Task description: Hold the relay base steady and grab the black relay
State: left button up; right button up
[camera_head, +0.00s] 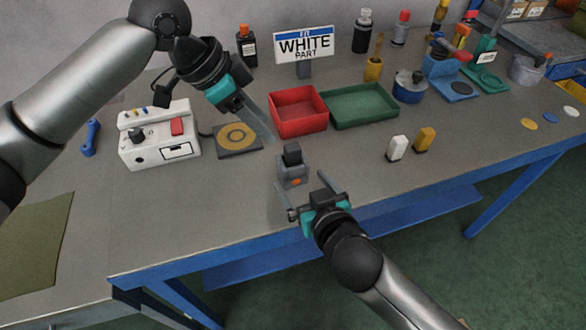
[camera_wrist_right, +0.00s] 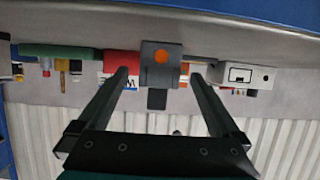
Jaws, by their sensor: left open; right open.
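The grey relay base (camera_head: 293,172) with an orange spot stands on the bench near the middle of the head view. The black relay (camera_head: 292,153) sits upright in its top. My right gripper (camera_head: 300,180) is open and empty at the base's front, with its fingers pointing toward it. In the right wrist view, turned upside down, the base (camera_wrist_right: 161,58) and the dark relay (camera_wrist_right: 157,99) show between the spread fingers; contact cannot be told. My left gripper (camera_head: 262,128) is open and empty above the bench, behind and left of the base, pointing down.
A white relay (camera_head: 397,149) and a yellow relay (camera_head: 424,140) stand to the right. Behind are a red tray (camera_head: 298,110), a green tray (camera_head: 360,106) and a "FIT WHITE PART" sign (camera_head: 304,44). A white tester (camera_head: 159,138) and a round-marked pad (camera_head: 238,139) lie left.

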aim_at(297, 176)
jog(key=shift+x, duration=3.35)
